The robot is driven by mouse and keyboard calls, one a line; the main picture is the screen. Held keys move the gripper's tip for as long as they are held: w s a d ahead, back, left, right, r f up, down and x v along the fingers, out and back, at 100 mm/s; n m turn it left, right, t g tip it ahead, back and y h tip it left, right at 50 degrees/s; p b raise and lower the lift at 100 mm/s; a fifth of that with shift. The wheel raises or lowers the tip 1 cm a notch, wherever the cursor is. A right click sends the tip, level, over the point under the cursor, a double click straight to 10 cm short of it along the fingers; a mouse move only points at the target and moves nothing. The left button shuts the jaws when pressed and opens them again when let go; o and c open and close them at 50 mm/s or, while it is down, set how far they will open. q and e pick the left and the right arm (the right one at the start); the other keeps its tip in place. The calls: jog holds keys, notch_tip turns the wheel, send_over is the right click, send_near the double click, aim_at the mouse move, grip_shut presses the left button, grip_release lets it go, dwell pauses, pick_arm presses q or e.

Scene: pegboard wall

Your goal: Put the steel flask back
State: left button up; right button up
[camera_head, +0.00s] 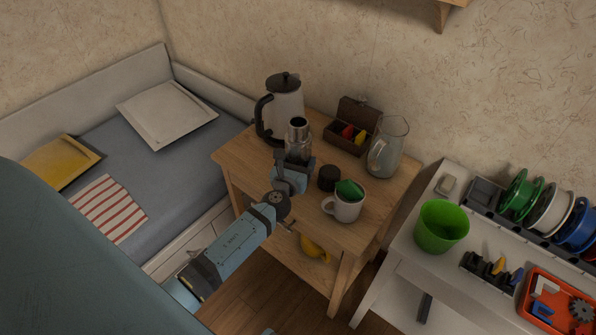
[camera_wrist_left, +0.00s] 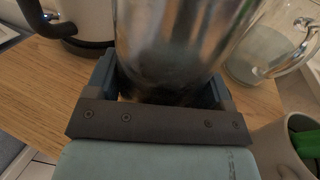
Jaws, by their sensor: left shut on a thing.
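The steel flask (camera_head: 297,137) is upright at the small wooden table (camera_head: 238,157), its neck open at the top. My left gripper (camera_head: 292,170) is shut on the flask's lower part. In the left wrist view the flask (camera_wrist_left: 180,45) fills the space between the two fingers of the left gripper (camera_wrist_left: 160,90). Whether its base touches the table is hidden by the gripper. A dark round cap-like piece (camera_head: 329,178) stands on the table just right of the gripper. My right gripper is not in view.
Around the flask stand a kettle (camera_head: 286,103), an open tea box (camera_head: 347,137), a glass pitcher (camera_head: 388,150) and a mug (camera_head: 344,205) with something green. Bananas (camera_head: 315,248) lie on the lower shelf. Right is a white bench with a green cup (camera_head: 440,226) and spools. Left is a bed.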

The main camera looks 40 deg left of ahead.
pick_arm(q)
jog(key=shift+f+b, duration=0.3)
jog(key=shift+f, duration=0.95)
jog(key=shift+f+b, duration=0.2)
jog(key=shift+b, duration=0.1)
jog(key=o, duration=1.2)
jog(key=shift+c, duration=0.2)
jog(key=shift+r, duration=0.1)
